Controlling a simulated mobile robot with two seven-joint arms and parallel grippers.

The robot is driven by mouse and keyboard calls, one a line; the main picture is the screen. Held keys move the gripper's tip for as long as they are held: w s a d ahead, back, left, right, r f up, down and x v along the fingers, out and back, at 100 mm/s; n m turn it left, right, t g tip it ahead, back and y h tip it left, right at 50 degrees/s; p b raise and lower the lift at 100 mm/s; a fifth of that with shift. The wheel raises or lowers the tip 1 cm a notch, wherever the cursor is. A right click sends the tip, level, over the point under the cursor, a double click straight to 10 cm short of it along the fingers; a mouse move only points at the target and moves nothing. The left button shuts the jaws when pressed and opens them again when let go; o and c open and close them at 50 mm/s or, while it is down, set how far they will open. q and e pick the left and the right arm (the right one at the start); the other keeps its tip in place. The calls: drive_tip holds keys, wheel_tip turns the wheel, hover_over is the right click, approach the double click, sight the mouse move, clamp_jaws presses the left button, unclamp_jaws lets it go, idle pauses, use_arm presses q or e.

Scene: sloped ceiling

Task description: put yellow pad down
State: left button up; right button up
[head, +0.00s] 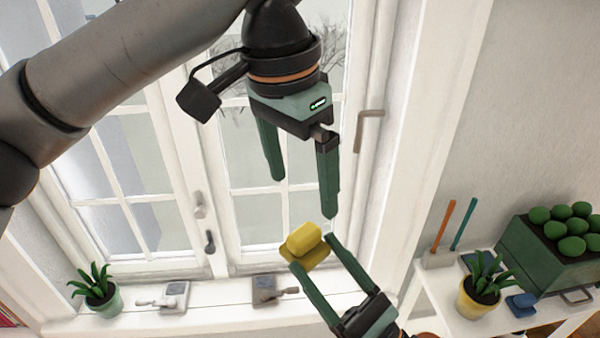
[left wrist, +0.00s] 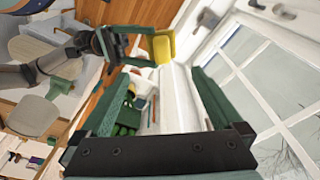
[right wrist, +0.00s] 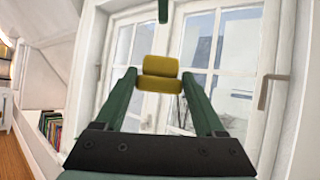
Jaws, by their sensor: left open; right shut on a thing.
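The yellow pad (head: 305,240) is a small two-layer block held in the air between the fingertips of my right gripper (head: 312,258), in front of the window. The pad also shows in the right wrist view (right wrist: 160,78), between the two green fingers, and in the left wrist view (left wrist: 161,46). My right gripper is shut on it. My left gripper (head: 303,198) is above the pad, with its fingers apart and pointing down, empty. It does not touch the pad.
The white windowsill (head: 215,318) runs below, with a potted plant (head: 98,292) and two grey metal objects, one at centre (head: 268,290). A white shelf (head: 445,308) at right holds a yellow pot (head: 480,297), a blue pad (head: 522,304) and a green crate (head: 545,258). A window handle (head: 366,128) juts out.

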sight(308, 231)
use_arm(q)
drive_tip(key=f, duration=0.4)
drive_tip(key=d+f, duration=0.1)
drive_tip(key=f, duration=0.2)
drive_tip(key=w+f, duration=0.1)
drive_tip(key=f, duration=0.3)
drive_tip(key=shift+d+f, duration=0.15)
drive_tip(key=shift+f, duration=0.2)
drive_tip(key=shift+c, duration=0.2)
drive_tip(key=shift+s+d, duration=0.1)
drive_tip(key=c, duration=1.2)
drive_tip(key=shift+c, duration=0.3)
use_arm(e)
drive_tip(key=o, duration=1.3)
